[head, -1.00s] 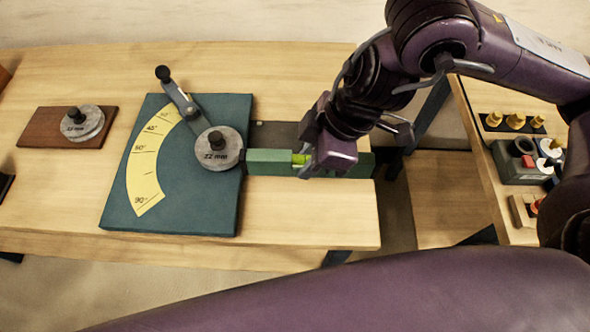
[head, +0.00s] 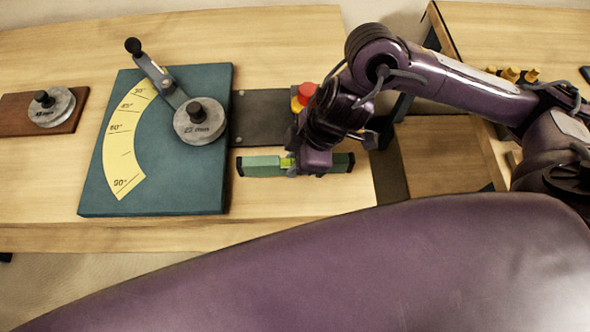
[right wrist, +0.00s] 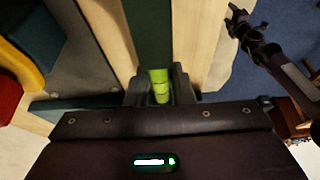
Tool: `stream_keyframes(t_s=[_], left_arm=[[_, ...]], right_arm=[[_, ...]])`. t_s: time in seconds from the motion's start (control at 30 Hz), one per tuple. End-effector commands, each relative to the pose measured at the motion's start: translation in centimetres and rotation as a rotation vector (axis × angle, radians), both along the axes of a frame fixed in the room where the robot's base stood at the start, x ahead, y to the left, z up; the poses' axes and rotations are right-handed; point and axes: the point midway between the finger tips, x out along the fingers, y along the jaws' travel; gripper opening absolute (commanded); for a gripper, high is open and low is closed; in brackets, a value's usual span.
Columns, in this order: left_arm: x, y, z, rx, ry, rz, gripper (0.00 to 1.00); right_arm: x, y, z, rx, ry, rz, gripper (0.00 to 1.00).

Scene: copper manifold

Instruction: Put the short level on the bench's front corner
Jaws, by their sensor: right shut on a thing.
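The short level (head: 262,166) is a green bar with dark ends and a bright yellow-green vial. It lies level over the right end of the wooden bench (head: 285,206), near the front corner. I cannot tell whether it touches the top. My right gripper (head: 291,163) is shut around its middle. The right wrist view shows the level (right wrist: 149,35) running out from between the jaws, its vial in the grip. A dark arm end at upper right of that view looks like my left gripper (right wrist: 240,22); its jaws are unclear.
A teal bending plate (head: 160,185) with a yellow angle scale, a lever and a grey disc (head: 199,122) stands left of the level. A red-and-yellow button (head: 304,97) and dark strip (head: 262,118) are behind it. Bare bench lies in front.

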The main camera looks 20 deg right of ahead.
Motion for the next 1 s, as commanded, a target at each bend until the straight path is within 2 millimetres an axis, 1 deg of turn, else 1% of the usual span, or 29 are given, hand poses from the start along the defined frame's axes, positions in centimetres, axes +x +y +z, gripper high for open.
stream_keyframes(t_s=[0.07, 0.2, 0.3, 0.4, 0.7, 0.73, 0.9, 1.0], left_arm=[[-0.4, 0.0, -0.1, 0.001, 0.005, 0.0, 0.59], [-1.3, 0.1, -0.6, 0.002, 0.018, 0.0, 0.59], [-1.8, 0.2, -0.8, 0.003, 0.026, 0.0, 0.59], [-2.0, 0.2, -0.8, 0.003, 0.03, 0.001, 0.59], [-1.9, 0.2, -0.9, 0.004, 0.029, 0.001, 0.59], [-1.9, 0.2, -0.9, 0.004, 0.029, 0.001, 0.59], [-1.7, 0.2, -0.9, 0.003, 0.026, 0.001, 0.59], [-1.6, 0.2, -0.8, 0.003, 0.024, 0.001, 0.59]], right_arm=[[-0.1, 0.0, -0.7, 0.0, 0.003, -0.001, 0.0], [-0.1, 0.0, -3.0, -0.001, 0.005, -0.001, 0.0], [-0.1, 0.0, -4.1, 0.0, 0.002, -0.002, 0.0], [0.0, 0.0, -4.4, 0.0, 0.0, 0.0, 0.0], [0.0, 0.0, -4.6, 0.0, 0.0, 0.0, 0.0], [0.0, 0.0, -4.7, 0.0, 0.0, 0.0, 0.23], [0.0, 0.0, -4.6, 0.0, 0.0, 0.0, 0.43], [0.0, 0.0, -4.6, 0.0, 0.0, 0.0, 0.43]])
